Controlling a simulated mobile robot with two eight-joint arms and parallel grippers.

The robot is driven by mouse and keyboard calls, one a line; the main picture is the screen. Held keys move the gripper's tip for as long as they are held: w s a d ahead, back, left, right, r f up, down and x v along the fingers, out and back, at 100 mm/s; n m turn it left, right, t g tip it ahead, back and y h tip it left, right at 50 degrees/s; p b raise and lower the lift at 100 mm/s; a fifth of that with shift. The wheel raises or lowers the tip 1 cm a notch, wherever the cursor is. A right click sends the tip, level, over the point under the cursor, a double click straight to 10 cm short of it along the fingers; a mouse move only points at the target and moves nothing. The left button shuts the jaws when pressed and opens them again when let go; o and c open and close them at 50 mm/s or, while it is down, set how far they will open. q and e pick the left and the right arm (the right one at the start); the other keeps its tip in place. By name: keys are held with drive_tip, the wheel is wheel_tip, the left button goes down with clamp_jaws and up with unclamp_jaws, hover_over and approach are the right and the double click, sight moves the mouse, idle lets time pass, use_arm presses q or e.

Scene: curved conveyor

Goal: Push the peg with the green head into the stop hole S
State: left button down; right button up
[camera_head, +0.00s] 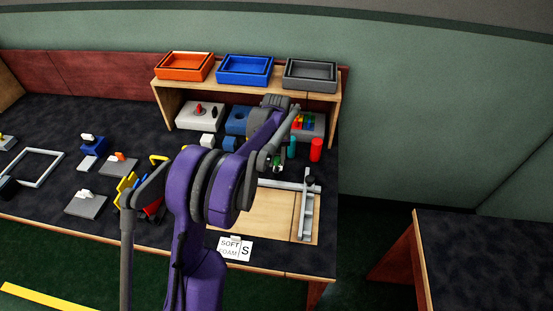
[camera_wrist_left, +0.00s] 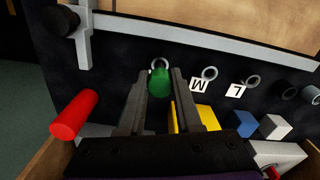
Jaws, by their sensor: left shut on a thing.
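My left gripper (camera_wrist_left: 159,84) is shut on the peg with the green head (camera_wrist_left: 160,82), which sits between the fingertips. In the head view, the gripper (camera_head: 277,167) is beyond the wooden board, and the green head is small there. In the left wrist view, a grey ring (camera_wrist_left: 160,62) shows just past the green head, partly hidden by it; no label shows beside it. I cannot tell whether the peg's tip is in that ring. Two more rings lie to the right, beside cards marked M (camera_wrist_left: 199,86) and L (camera_wrist_left: 235,92). My right gripper is not in view.
A red cylinder (camera_head: 316,149) and a teal cylinder (camera_head: 292,147) stand close to the gripper. A wooden board (camera_head: 272,215) with a grey rail lies in front. A shelf behind holds orange (camera_head: 184,66), blue (camera_head: 245,69) and grey (camera_head: 311,74) trays.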

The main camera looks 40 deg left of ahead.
sight(277, 159)
use_arm(q)
drive_tip(key=shift+f+b, duration=0.4)
drive_tip(key=shift+f, duration=0.3)
drive_tip(key=c, duration=0.5)
unclamp_jaws()
wheel_tip(277, 159, up, 11)
drive_tip(key=shift+f+p, duration=0.1)
drive_tip(key=shift+p, duration=0.3)
drive_tip(key=s+d+r+m+t+p, duration=0.2)
drive_tip(key=s+d+r+m, duration=0.15)
drive_tip(key=s+d, duration=0.4)
drive_tip(key=s+d+f+m+t+p, duration=0.1)
drive_tip(key=s+d, duration=0.4)
drive_tip(key=s+d+f+m+t+p, duration=0.1)
drive_tip(key=s+d+m, duration=0.1)
drive_tip(key=s+d, duration=0.3)
drive_tip(key=s+d+m+t+p, duration=0.1)
drive_tip(key=s+d+m, duration=0.1)
drive_tip(key=s+d, duration=0.2)
drive_tip(key=shift+s+d+f, duration=0.2)
drive_tip(key=shift+s, duration=0.2)
drive_tip(key=shift+s+d+f, duration=0.2)
drive_tip(key=shift+s, duration=0.2)
